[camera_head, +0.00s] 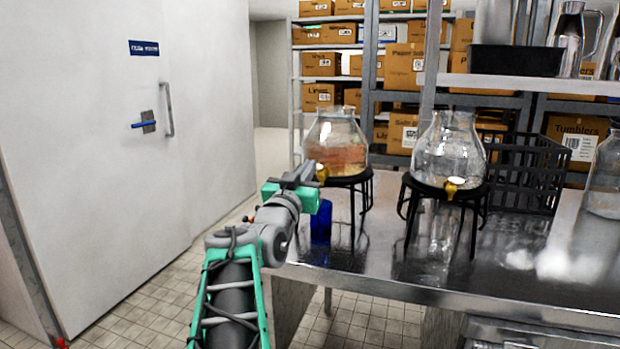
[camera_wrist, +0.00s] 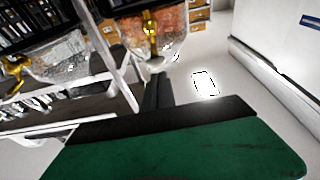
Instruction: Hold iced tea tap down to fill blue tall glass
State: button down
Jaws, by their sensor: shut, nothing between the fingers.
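The dispenser with amber iced tea (camera_head: 338,148) sits on a black stand (camera_head: 360,183) at the left of the counter. Its gold tap (camera_head: 321,173) faces me; a gold tap also shows at the top of the wrist view (camera_wrist: 150,30). The blue tall glass (camera_head: 321,222) stands on the counter below that tap, its upper part hidden behind my gripper. My gripper (camera_head: 304,172) is shut and empty, with its tips right by the tap. I cannot tell whether they touch it. In the wrist view the dark fingers (camera_wrist: 158,92) point toward the tap. The glass does not show there.
A second dispenser with clear liquid (camera_head: 450,150) stands to the right on its own stand. A black crate (camera_head: 525,170) is behind it, and a glass vessel (camera_head: 604,175) is at the right edge. Shelves with boxes (camera_head: 322,64) stand behind. The front counter (camera_head: 400,275) is clear.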

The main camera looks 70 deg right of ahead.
jog(key=r+b+v, duration=0.1)
jog(key=v, duration=0.9)
jog(key=shift+a, duration=0.25)
jog(key=shift+r, duration=0.1)
